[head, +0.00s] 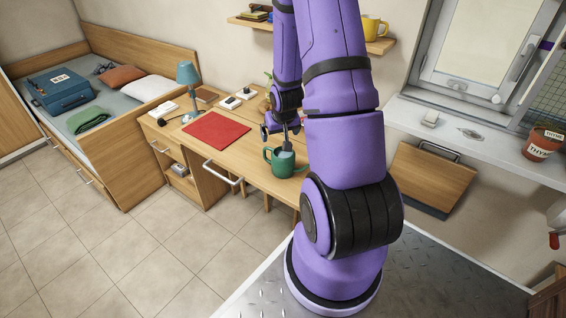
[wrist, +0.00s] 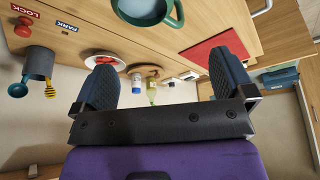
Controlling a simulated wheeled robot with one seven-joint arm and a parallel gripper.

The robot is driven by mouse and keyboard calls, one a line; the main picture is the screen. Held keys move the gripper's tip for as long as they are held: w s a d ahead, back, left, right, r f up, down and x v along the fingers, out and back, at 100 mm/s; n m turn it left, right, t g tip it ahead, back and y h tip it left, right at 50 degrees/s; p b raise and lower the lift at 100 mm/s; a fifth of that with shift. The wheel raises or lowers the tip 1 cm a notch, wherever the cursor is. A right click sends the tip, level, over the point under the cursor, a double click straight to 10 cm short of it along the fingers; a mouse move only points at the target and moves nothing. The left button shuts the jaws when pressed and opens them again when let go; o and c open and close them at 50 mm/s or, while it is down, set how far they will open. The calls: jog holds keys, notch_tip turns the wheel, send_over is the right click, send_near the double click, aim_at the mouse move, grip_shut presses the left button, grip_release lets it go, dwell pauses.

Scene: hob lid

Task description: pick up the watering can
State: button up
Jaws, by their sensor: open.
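The green watering can (head: 283,165) stands upright on the wooden desk, with a loop handle on its left side in the head view. In the wrist view its open top and part of its body (wrist: 145,10) show at the upper edge, partly cut off. My gripper (wrist: 166,65) is open and empty, with its two dark fingers spread wide. The can lies beyond the fingertips, apart from them in the wrist view. In the head view my gripper (head: 287,143) is just above or at the can's rim, and my arm hides part of that area.
A red mat (head: 216,130) lies left of the can and a blue lamp (head: 188,78) stands further left. In the wrist view, a dark cup (wrist: 38,63), a round plate (wrist: 104,59) and small bottles (wrist: 151,90) show. A shelf with a yellow mug (head: 374,27) is above.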

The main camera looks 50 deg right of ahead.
aim_at(284, 153)
jog(key=shift+m, duration=0.3)
jog(key=f, duration=0.1)
jog(key=s+d+f, duration=0.1)
jog(key=f, duration=0.2)
jog(key=shift+s+d, duration=0.2)
jog(key=shift+d, duration=0.05)
jog(key=shift+f, duration=0.3)
jog(key=shift+x, duration=5.15)
jog(key=shift+s, duration=0.1)
jog(key=shift+c, duration=0.2)
jog(key=c, duration=0.7)
jog(key=shift+c, duration=0.6)
jog(key=shift+r, duration=0.15)
